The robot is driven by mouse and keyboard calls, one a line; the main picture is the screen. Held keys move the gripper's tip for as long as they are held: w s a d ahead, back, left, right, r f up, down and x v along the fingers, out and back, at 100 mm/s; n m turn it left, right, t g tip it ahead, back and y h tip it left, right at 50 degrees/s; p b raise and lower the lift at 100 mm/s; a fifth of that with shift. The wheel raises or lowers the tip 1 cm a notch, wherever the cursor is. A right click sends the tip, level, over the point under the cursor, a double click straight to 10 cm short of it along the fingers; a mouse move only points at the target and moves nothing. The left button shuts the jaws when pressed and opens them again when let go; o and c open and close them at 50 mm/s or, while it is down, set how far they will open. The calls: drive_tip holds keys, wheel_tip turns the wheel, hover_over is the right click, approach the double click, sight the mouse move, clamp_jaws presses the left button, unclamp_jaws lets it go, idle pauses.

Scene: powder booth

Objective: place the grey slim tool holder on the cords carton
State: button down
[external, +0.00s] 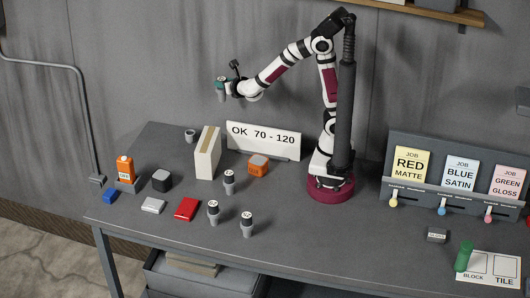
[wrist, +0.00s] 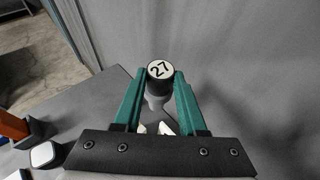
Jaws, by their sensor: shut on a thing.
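My gripper (external: 221,83) is raised above the left back part of the table. Its green fingers (wrist: 157,82) are shut on a slim grey holder (wrist: 157,99) with a black top and a white disc marked 27. The holder hangs upright in the external view (external: 221,96), clear of everything below. A tall cream carton (external: 206,160) with a tan tape strip stands on the table, below the holder in the picture. It looks like the cords carton, but I cannot read a name on it.
Similar grey holders with black tops (external: 229,183) stand right of and in front of the carton. A sign (external: 263,141) and an orange block (external: 258,165) are to its right. A small grey cup (external: 190,135) and a dark cube (external: 161,180) are to its left.

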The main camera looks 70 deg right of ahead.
drive_tip(key=shift+w+a+f, duration=0.4)
drive_tip(key=shift+a+f, duration=1.3)
drive_tip(key=shift+w+a+f, duration=0.4)
drive_tip(key=shift+a+f, duration=1.25)
drive_tip(key=shift+w+a+f, duration=0.4)
drive_tip(key=shift+a+f, duration=1.3)
drive_tip(key=shift+c, duration=2.3)
unclamp_jaws()
drive_tip(key=shift+f, duration=0.2)
